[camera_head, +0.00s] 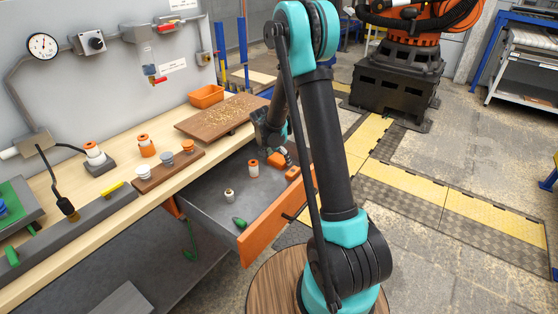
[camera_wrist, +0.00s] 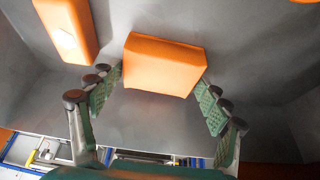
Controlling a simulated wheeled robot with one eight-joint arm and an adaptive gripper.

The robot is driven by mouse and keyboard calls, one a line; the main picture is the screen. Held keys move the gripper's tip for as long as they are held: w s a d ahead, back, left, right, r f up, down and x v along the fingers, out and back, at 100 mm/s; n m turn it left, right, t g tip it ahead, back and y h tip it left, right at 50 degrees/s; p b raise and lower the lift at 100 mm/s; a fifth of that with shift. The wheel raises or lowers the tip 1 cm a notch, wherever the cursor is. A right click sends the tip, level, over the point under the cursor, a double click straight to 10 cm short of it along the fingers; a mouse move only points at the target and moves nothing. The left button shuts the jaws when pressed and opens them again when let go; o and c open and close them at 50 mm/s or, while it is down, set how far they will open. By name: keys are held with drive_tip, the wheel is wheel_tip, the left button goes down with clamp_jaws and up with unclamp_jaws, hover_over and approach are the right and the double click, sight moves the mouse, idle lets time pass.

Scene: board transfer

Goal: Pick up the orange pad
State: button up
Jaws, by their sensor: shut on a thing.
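An orange pad (camera_wrist: 163,65), block-shaped, sits between the green fingertips of my gripper (camera_wrist: 163,84) in the wrist view. The fingertips touch its two sides, so my gripper is shut on it. In the head view my gripper (camera_head: 285,154) reaches into the open grey drawer, and the orange pad (camera_head: 276,160) shows beside it, partly hidden. I cannot tell whether the pad is clear of the drawer floor. A second orange block (camera_wrist: 68,30) lies close by on the left in the wrist view; it also shows in the head view (camera_head: 293,173).
The drawer (camera_head: 262,185) also holds an orange-and-white cylinder (camera_head: 253,168), a small pale cylinder (camera_head: 230,195) and a green piece (camera_head: 239,222). Its orange front (camera_head: 262,232) stands pulled out. The wooden bench (camera_head: 120,190) above carries a brown board (camera_head: 220,115) and an orange bin (camera_head: 206,96).

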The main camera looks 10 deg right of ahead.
sight(279, 158)
wheel_tip(279, 158, up, 20)
idle(0.6)
